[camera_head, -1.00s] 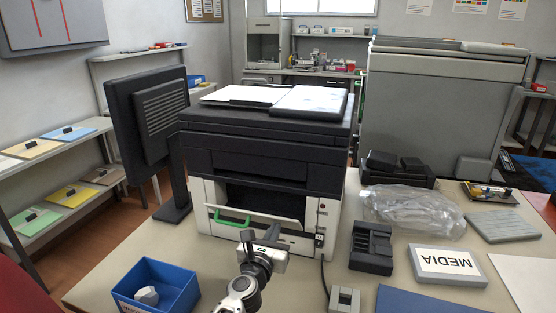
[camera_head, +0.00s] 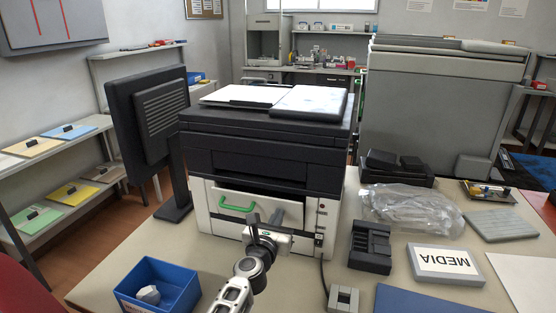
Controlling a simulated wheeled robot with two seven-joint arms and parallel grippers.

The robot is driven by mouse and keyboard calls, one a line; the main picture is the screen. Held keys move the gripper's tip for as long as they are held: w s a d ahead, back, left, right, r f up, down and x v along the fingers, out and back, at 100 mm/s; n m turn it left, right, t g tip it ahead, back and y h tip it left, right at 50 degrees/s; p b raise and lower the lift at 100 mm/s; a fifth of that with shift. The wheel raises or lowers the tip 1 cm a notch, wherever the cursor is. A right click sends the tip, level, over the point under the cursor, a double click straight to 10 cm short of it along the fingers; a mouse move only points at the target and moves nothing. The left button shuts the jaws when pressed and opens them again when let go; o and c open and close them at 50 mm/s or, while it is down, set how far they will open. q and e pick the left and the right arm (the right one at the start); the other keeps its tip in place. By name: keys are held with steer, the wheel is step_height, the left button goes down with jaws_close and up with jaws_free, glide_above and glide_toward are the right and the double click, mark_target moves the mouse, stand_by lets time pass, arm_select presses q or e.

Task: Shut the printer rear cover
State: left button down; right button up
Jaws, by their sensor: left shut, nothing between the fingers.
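The printer (camera_head: 262,150) has a black upper body and a white lower body and stands on the table. Its light grey rear cover (camera_head: 290,212), with a green handle (camera_head: 237,207), is tilted up and nearly upright. A narrow dark gap shows along its top edge. My left gripper (camera_head: 264,222) is shut and empty, in front of the cover just right of the green handle. It overlaps the cover's lower part; I cannot tell whether it touches. My right gripper is not in view.
A blue bin (camera_head: 190,283) with a small white object stands at the front left. A black holder (camera_head: 371,247), a MEDIA box (camera_head: 446,264) and a clear plastic bag (camera_head: 414,210) lie right of the printer. A dark monitor (camera_head: 149,120) stands at its left.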

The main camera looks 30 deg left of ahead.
arm_select(q)
steer(key=shift+w, duration=0.15)
steer(key=v, duration=0.6)
steer(key=shift+s+p, duration=0.35)
steer(key=shift+p, duration=0.05)
stand_by(0.7)
steer(key=shift+r, duration=0.1)
